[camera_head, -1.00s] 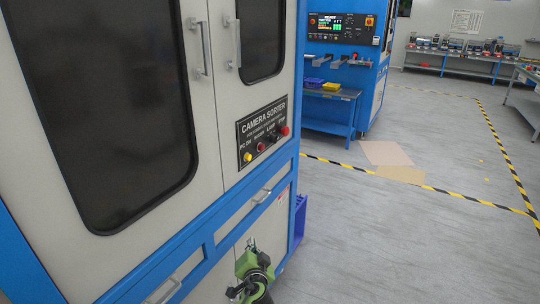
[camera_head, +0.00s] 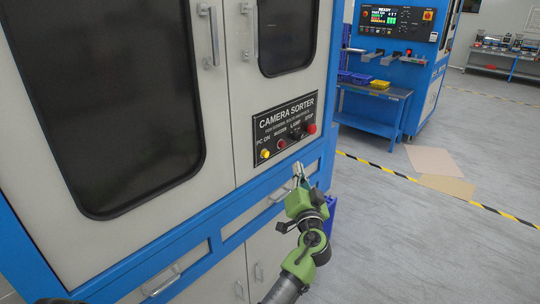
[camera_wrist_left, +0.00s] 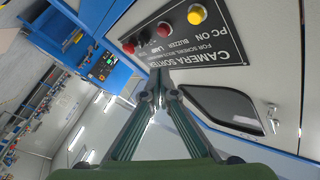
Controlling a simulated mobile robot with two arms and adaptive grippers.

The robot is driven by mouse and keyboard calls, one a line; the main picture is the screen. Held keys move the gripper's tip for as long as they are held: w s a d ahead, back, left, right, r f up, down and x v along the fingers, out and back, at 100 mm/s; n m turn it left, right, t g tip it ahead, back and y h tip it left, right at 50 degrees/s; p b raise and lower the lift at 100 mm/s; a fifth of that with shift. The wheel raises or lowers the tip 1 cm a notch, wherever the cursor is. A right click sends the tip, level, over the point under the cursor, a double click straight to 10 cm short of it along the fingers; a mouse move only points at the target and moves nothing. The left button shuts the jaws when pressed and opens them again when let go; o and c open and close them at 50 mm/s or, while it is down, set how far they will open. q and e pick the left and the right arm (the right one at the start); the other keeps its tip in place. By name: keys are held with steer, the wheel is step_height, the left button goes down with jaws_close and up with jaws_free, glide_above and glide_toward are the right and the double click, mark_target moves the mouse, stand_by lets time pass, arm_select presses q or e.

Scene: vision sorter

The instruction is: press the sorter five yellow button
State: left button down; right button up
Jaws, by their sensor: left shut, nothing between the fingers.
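The camera sorter's black panel (camera_head: 289,122) is on the front of the white and blue cabinet. Its yellow button (camera_head: 265,154) is at the left end, marked PC ON. A red button (camera_head: 281,144) sits beside it, and another red one (camera_head: 311,129) is at the right end. In the left wrist view the yellow button (camera_wrist_left: 197,14) is at the top. My left gripper (camera_head: 299,172) is shut and empty, just below the panel and apart from the buttons. It also shows in the left wrist view (camera_wrist_left: 159,77). My right gripper is not in view.
The cabinet has metal door handles (camera_head: 212,34) and a blue ledge (camera_head: 235,215) below the panel. A blue bench (camera_head: 370,110) with bins and another machine (camera_head: 405,40) stand behind at right.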

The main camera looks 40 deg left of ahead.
mark_target(265, 154)
arm_select(q)
steer(key=shift+a, duration=0.1)
steer(key=a+p, duration=0.2)
steer(key=a, duration=0.6)
steer(key=shift+w+a, duration=0.25)
steer(key=shift+w, duration=0.15)
stand_by(1.1)
steer(key=shift+a+b, duration=0.35)
steer(key=shift+a, duration=0.05)
